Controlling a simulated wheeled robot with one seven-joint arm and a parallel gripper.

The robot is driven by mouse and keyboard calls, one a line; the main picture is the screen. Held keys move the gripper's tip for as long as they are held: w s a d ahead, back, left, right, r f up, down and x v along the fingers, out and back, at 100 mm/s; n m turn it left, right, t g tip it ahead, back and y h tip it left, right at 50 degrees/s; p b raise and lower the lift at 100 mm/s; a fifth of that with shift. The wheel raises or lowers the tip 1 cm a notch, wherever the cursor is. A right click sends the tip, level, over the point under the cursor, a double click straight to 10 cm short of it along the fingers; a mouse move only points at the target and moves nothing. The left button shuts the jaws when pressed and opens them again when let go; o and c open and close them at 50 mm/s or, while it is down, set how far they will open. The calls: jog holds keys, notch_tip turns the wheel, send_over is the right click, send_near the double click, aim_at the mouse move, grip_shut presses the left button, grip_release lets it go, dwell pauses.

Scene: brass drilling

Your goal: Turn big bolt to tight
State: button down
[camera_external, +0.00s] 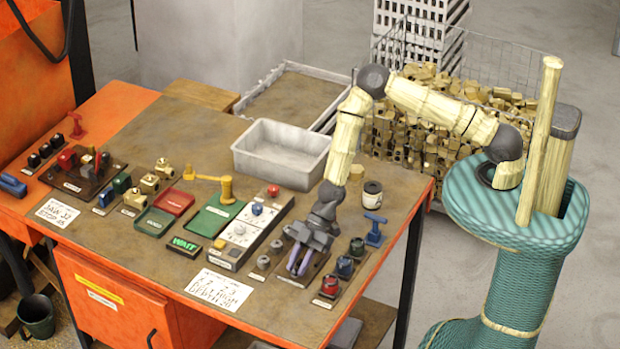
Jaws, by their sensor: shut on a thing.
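My gripper (299,263) reaches down to a small labelled plate (285,278) near the front right of the workbench. Its purple fingers point down and are shut on what I take to be the big bolt. The fingers and wrist hide that bolt, so I cannot see its head or how far it is turned. Two small grey bolt-like pieces, a nearer one (263,262) and a farther one (277,246), stand just left of the gripper, apart from it.
Red (330,287), blue (345,267) and dark (357,248) knobs stand close right of the gripper. A blue valve handle (375,230) is beyond them. A grey control box (245,231) and green WAIT sign (185,244) are to the left. A grey bin (282,153) stands behind.

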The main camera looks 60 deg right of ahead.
jog(key=shift+s+a+f+m+t+b, duration=0.1)
jog(key=shift+s+m+t+b, duration=0.05)
jog(key=shift+m+t+b, duration=0.3)
jog(key=shift+s+f+m+t+b, duration=0.15)
jog(key=shift+m+t+b, duration=0.1)
jog(key=shift+m+b, duration=0.25)
jog(key=shift+r+m+t+h, duration=0.2)
jog(key=shift+m+t+h, duration=0.1)
jog(key=shift+m+t, duration=0.15)
jog(key=c, duration=1.4)
grip_release()
jog(key=shift+w, duration=0.1)
jog(key=shift+r, duration=0.1)
jog(key=b+v, duration=0.1)
jog(key=v, duration=1.6)
jog(key=shift+d+b, duration=0.2)
jog(key=shift+b, duration=0.2)
jog(key=shift+r, duration=0.1)
